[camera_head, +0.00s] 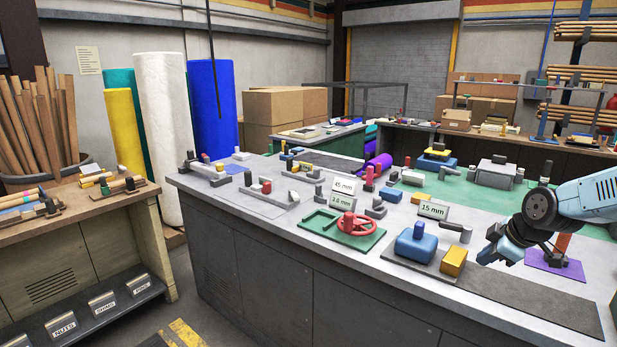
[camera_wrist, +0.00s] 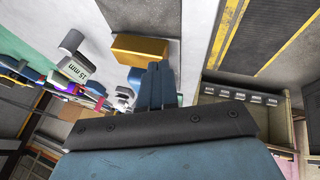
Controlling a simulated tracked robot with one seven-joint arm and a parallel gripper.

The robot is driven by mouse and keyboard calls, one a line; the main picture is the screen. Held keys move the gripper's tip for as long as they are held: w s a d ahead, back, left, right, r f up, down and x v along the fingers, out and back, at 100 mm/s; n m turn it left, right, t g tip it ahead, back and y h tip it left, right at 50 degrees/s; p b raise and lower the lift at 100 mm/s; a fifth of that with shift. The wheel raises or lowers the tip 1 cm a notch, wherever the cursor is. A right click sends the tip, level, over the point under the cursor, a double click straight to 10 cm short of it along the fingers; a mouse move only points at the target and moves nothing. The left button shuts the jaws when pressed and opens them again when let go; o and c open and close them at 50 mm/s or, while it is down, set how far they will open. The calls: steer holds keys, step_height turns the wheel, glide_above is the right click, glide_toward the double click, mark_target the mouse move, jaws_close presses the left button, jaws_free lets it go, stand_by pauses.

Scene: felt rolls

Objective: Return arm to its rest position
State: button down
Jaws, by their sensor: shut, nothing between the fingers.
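My gripper (camera_head: 499,256) is at the right of the head view, on the end of my light blue arm. It hangs over the right part of the grey workbench (camera_head: 240,217), to the right of a yellow block (camera_head: 453,262). In the wrist view my fingers (camera_wrist: 155,80) are together, with nothing between them. The yellow block (camera_wrist: 140,48) shows just beyond the fingers in that view, apart from them as far as I can tell.
A blue block (camera_head: 416,245), a red handwheel (camera_head: 357,224) and a "15 mm" sign (camera_head: 433,210) stand on the bench left of my gripper. A purple mat (camera_head: 553,263) lies behind it. A dark mat (camera_head: 520,295) in front is bare. Felt rolls (camera_head: 160,125) stand at the far left.

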steer(key=a+f+g, duration=0.2)
steer(key=a, duration=0.1)
steer(key=s+a+f+m+h, duration=0.1)
steer(key=f, duration=0.1)
steer(key=shift+a+f+g, duration=0.1)
steer(key=shift+a+g, duration=0.1)
steer(key=shift+g, duration=0.2)
steer(key=shift+s+a+f+m+g+h, duration=0.2)
steer(key=shift+s+a+m+g+h, duration=0.15)
steer(key=shift+a, duration=0.25)
steer(key=s+a+r+m+t, duration=0.1)
steer(key=s+a+r+m, duration=0.4)
steer(key=r, duration=0.6)
steer(key=s+a+r+m+t, duration=0.2)
steer(key=s+a+r+m, duration=0.3)
steer(key=s+a+r, duration=0.4)
steer(key=shift+s+r, duration=0.9)
steer(key=shift+s, duration=0.3)
